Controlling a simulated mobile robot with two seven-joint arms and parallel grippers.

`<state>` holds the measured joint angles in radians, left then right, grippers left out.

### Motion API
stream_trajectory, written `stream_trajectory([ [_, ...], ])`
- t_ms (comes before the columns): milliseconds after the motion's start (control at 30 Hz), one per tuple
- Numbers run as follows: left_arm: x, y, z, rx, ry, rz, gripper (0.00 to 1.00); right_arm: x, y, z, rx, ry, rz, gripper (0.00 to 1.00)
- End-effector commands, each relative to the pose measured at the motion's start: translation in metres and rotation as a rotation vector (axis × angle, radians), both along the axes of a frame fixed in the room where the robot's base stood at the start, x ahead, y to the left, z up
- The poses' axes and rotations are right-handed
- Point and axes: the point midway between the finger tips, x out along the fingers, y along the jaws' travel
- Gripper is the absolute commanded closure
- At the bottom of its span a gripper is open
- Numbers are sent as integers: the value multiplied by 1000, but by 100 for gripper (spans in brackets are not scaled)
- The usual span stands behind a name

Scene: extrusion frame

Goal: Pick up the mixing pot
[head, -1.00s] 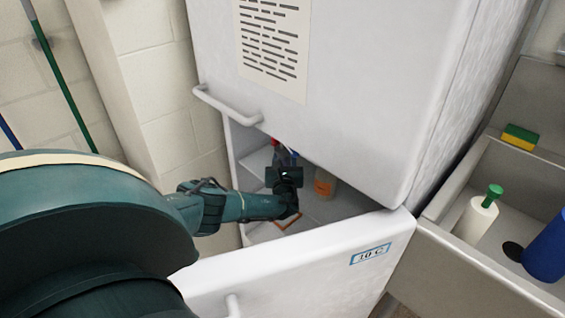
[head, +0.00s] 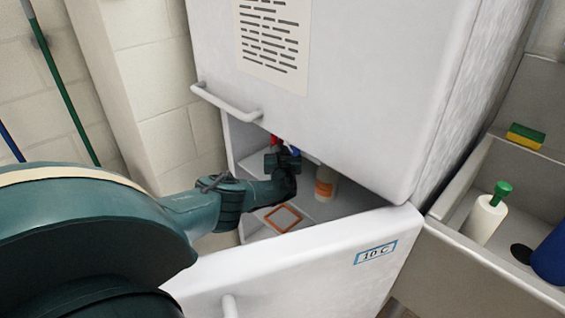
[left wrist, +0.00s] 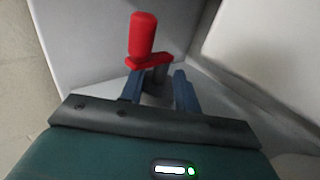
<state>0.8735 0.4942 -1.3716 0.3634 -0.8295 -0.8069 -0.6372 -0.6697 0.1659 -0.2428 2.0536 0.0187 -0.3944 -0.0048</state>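A small thing with a red handle (left wrist: 142,36) and a grey body (left wrist: 158,76) stands inside the fridge in the left wrist view; I take it to be the mixing pot. In the head view only a bit of red (head: 275,141) shows behind my gripper. My left gripper (left wrist: 160,88) has its blue fingers apart, one on each side of the grey body. A gap shows at the right finger; contact at the left finger is unclear. In the head view my left gripper (head: 284,155) reaches into the compartment. My right gripper is not in view.
The lower fridge door (head: 300,262), labelled 10 C, stands open below my arm; the upper door (head: 340,90) overhangs the compartment. An orange-labelled bottle (head: 326,183) stands close right of my gripper. An orange square outline (head: 284,218) marks the shelf. A sink (head: 470,262) lies right.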

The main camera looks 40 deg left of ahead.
Motion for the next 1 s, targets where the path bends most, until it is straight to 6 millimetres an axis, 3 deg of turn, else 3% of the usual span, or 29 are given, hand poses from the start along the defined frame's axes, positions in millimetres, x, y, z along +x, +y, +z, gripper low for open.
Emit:
stream_trajectory([
  [367, 0, 0, 0, 0, 0, 0, 99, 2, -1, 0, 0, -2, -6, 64],
  [1000, 0, 1, 5, 1, -1, 1, 100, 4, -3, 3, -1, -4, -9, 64],
])
